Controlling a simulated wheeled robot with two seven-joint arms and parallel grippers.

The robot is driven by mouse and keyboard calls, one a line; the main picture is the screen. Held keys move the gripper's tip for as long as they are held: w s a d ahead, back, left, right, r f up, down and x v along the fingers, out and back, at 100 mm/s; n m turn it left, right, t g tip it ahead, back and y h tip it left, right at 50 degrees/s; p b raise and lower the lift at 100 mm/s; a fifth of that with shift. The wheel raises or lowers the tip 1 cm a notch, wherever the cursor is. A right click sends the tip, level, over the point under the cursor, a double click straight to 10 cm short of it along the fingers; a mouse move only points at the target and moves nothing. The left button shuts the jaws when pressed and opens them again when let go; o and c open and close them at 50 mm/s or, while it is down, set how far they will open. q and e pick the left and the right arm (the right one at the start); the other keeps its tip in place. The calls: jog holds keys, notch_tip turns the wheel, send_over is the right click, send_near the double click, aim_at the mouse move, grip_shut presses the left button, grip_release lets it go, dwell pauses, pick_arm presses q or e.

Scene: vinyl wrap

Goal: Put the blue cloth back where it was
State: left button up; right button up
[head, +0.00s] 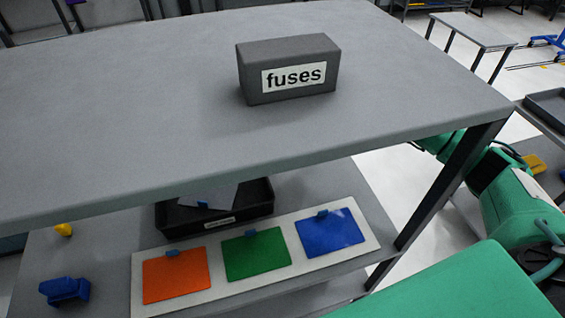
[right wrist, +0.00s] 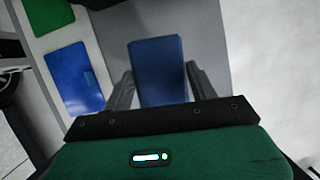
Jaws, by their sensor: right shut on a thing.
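A dark blue, flat rectangular thing, which looks like the folded blue cloth (right wrist: 158,72), is between the fingers of my right gripper (right wrist: 160,88) in the right wrist view. The fingers are shut on its two sides. Neither the cloth nor my right gripper can be made out in the head view, where only my green right arm shows at the right. My left gripper is not in view.
A grey box labelled "fuses" (head: 287,69) stands on the upper table. On the lower shelf, a pale board (head: 232,237) bears orange (head: 176,278), green (head: 257,257) and blue (head: 328,235) panels. A black tray (head: 215,218) is behind it; a small blue object (head: 65,291) lies left.

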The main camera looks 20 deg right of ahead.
jog(key=shift+w+a, duration=0.5)
jog(key=shift+s+d, duration=0.1)
jog(key=shift+f, duration=0.3)
notch_tip(320, 180, down, 9)
jog(key=b, duration=0.4)
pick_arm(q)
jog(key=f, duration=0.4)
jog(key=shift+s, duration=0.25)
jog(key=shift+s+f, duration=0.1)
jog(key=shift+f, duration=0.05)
pick_arm(e)
jog(key=shift+f, duration=0.1)
